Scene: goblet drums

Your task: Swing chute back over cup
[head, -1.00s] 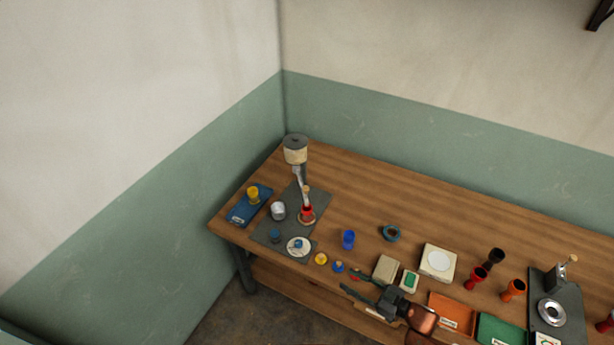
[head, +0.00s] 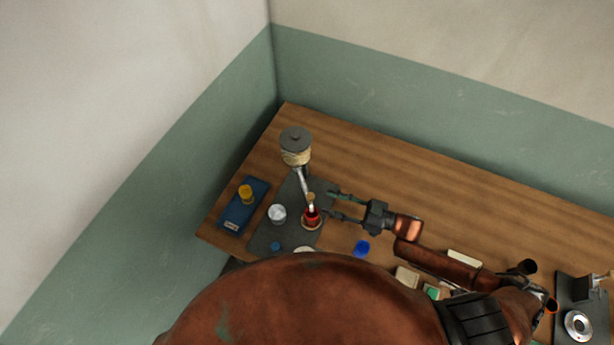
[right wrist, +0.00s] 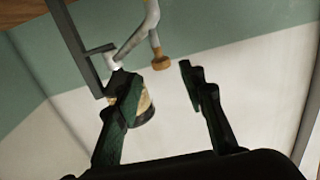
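The hopper stand (head: 296,145) is at the left end of the table. Its pale metal chute (head: 304,182) slopes down toward a red cup (head: 311,218), with a tan knob (head: 310,197) near its lower end. A silver cup (head: 277,214) stands left of the red one. My right gripper (head: 331,203) is open and empty, just right of the knob and red cup, fingers pointing left. In the right wrist view the chute (right wrist: 137,42) and knob (right wrist: 160,62) show beyond the open fingers, apart from them. My left gripper is not in view.
A blue cup (head: 361,248) stands below my right gripper. The table's back strip is clear.

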